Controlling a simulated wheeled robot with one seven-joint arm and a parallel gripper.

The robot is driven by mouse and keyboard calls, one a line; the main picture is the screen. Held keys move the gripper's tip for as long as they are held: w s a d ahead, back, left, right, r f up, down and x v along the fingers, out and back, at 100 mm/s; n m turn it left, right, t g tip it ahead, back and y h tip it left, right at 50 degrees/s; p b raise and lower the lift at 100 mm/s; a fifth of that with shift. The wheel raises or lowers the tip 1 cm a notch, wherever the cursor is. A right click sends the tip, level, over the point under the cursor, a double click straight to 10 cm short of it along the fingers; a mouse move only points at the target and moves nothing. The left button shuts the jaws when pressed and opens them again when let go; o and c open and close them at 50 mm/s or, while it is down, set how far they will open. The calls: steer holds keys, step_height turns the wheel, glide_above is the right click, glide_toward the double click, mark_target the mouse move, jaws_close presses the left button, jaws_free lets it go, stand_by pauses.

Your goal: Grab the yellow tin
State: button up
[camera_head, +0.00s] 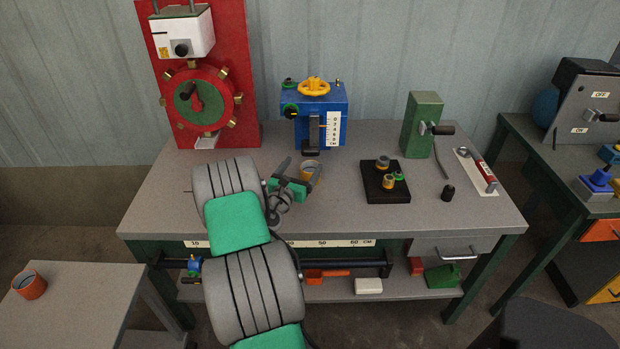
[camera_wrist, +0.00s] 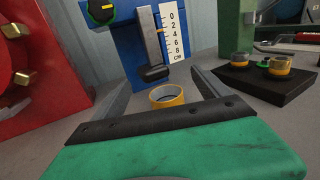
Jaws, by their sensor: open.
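The yellow tin (camera_wrist: 167,96) is a short, open-topped cylinder with a yellow outside. It stands upright on the grey workbench (camera_head: 345,215), in front of the blue machine. In the head view the tin (camera_head: 309,170) shows just beyond my gripper (camera_head: 300,180), partly behind a finger. In the wrist view my gripper (camera_wrist: 160,90) is open, with one finger on each side of the tin and a gap to each. The lower front of the tin is hidden by the dark bar of my gripper. I cannot tell whether the fingers are level with it.
The blue machine (camera_head: 318,118) with a lever and scale stands close behind the tin. A red panel (camera_head: 245,60) with a wheel is at left. A black block (camera_head: 375,190) with small yellow-ringed parts and a green post (camera_head: 420,125) are at right. An orange cup (camera_head: 29,285) stands on the left table.

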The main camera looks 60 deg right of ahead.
glide_toward(314, 164)
steer(key=shift+a+f+b, duration=0.15)
steer(key=shift+a+b, duration=0.05)
steer(key=shift+b, duration=0.15)
steer(key=shift+d, duration=0.35)
steer(key=d, duration=0.4)
steer(key=d+p, duration=0.1)
steer(key=d, duration=0.1)
steer(key=shift+w+d, duration=0.3)
steer(key=shift+d, duration=0.1)
steer(key=c, duration=1.5)
steer(key=shift+c, duration=0.5)
steer(key=shift+r, duration=0.25)
